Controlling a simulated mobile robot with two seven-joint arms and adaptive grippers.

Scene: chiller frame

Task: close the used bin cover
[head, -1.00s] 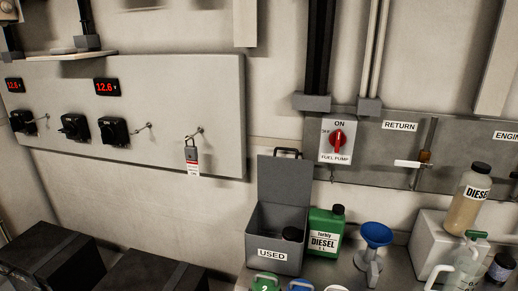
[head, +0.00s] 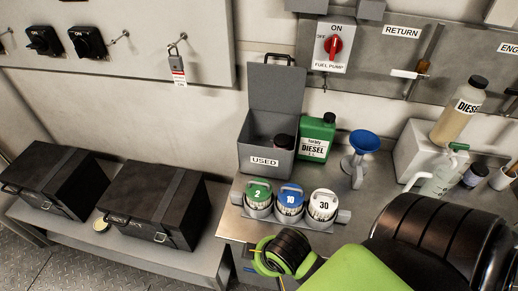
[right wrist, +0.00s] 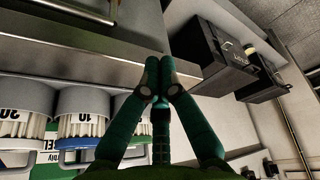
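The used bin (head: 258,174) is a grey box labelled USED, standing on the bench against the back wall. Its cover (head: 276,92) stands open, upright at the bin's back edge, with a dark handle (head: 282,59) on top. A dark-capped container sits inside the bin. My right gripper (right wrist: 159,62) shows in the right wrist view with its green fingers together at the tips and nothing visible between them. In the head view my right arm reaches in from the lower right, in front of the bench; its fingers cannot be made out there. My left gripper is not in view.
Black cases (head: 152,201) sit on a lower bench at left.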

